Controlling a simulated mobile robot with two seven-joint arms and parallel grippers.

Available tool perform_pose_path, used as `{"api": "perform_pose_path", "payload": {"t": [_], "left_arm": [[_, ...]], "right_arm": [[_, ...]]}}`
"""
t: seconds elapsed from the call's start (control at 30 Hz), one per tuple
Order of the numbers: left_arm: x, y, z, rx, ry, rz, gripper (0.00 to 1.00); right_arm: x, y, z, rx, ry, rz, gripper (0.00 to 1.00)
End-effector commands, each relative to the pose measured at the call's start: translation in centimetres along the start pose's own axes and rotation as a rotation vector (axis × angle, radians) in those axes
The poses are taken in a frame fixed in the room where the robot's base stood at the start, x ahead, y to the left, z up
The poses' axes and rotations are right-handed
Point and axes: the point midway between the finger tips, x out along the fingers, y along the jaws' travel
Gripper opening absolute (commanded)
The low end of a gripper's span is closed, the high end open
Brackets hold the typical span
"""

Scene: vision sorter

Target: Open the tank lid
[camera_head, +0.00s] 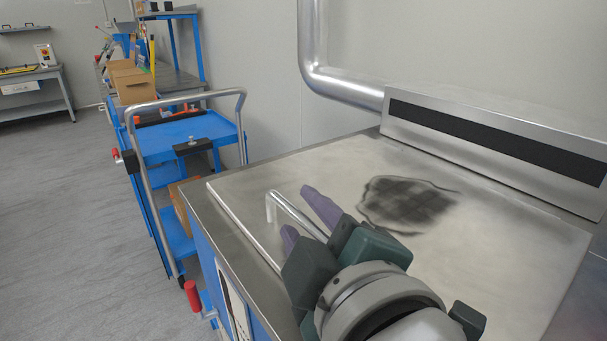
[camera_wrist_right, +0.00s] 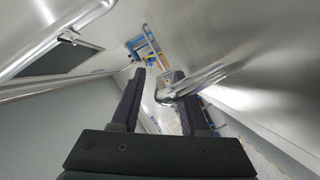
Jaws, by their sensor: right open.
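The tank lid (camera_head: 500,235) is a broad, flat sheet of bare metal lying flat on top of the blue-sided tank (camera_head: 203,240). A bent bar handle (camera_head: 292,209) stands up near its left edge. My right gripper (camera_head: 305,215) is open at this handle, with one dark purple finger to each side of the bar in the head view. In the right wrist view the handle (camera_wrist_right: 215,78) crosses the right finger, and its bent end lies between the fingers (camera_wrist_right: 158,95). I cannot tell whether a finger touches it. My left gripper is not in view.
A long metal housing with a black strip (camera_head: 500,138) runs along the tank's back edge, below a thick pipe (camera_head: 345,82). A blue trolley (camera_head: 185,135) stands to the left of the tank. A red-handled part (camera_head: 192,295) sticks out from the tank's left side. Floor at the left is clear.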

Motion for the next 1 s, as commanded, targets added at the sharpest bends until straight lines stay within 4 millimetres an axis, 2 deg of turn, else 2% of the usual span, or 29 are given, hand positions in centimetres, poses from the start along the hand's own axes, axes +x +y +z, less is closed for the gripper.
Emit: {"api": "perform_pose_path", "payload": {"t": [0.17,0.57,1.0], "left_arm": [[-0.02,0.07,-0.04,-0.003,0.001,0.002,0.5],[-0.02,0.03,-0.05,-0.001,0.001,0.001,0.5],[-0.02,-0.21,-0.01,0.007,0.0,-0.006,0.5]], "right_arm": [[-0.01,0.02,-0.01,0.0,0.0,0.0,0.45],[-0.03,0.01,-0.01,0.001,0.0,0.0,0.0],[-0.03,0.0,-0.01,0.0,0.0,0.0,0.0]]}}
